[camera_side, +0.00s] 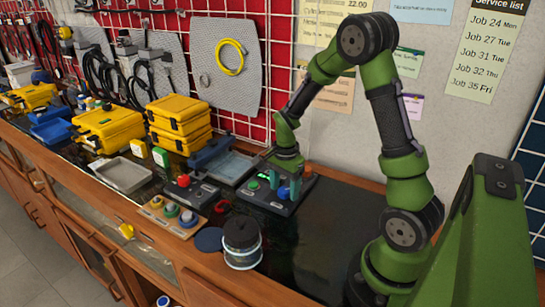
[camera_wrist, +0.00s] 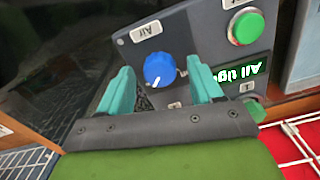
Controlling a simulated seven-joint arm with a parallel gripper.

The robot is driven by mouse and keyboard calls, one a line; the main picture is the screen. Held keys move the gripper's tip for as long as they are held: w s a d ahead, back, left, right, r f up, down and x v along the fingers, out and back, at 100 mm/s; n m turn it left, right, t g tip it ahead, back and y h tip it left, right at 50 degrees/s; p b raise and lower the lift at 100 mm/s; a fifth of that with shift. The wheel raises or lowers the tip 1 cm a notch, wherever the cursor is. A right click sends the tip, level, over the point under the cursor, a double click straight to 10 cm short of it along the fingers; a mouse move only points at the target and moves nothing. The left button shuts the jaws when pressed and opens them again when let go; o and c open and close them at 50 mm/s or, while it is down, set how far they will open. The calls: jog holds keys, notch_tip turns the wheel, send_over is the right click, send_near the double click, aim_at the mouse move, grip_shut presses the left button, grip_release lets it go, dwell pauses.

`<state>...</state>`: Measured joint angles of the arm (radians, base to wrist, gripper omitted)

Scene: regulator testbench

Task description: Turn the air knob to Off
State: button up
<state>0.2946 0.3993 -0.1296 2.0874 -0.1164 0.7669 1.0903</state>
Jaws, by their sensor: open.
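The air knob (camera_wrist: 159,68) is a round blue knob on a dark grey panel (camera_wrist: 195,35), beside a white "Air" label (camera_wrist: 146,31) that appears upside down. Its white pointer mark is toward the lower left in the wrist view. My gripper (camera_wrist: 161,81) is open, with one teal finger on each side of the knob; I see gaps and cannot tell any contact. In the side view my gripper (camera_side: 283,184) is over the panel (camera_side: 255,199), pointing down, with the blue knob (camera_side: 284,192) between its fingers. Small labels near the knob are partly hidden.
The panel also bears a green button (camera_wrist: 247,27) and a lit display (camera_wrist: 241,73) with partly hidden text. Left of the panel are a box with a red button (camera_side: 184,181) and a wooden board with coloured knobs (camera_side: 157,212). A clear jar (camera_side: 242,258) stands in front.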

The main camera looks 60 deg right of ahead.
jog(key=shift+c, duration=0.4)
jog(key=c, duration=1)
jog(key=shift+n, duration=0.3)
jog(key=n, duration=0.8)
jog(key=shift+n, duration=0.4)
jog(key=n, duration=0.4)
jog(key=shift+n, duration=0.3)
jog(key=shift+w+r+n, duration=0.1)
jog(key=shift+n, duration=1.8)
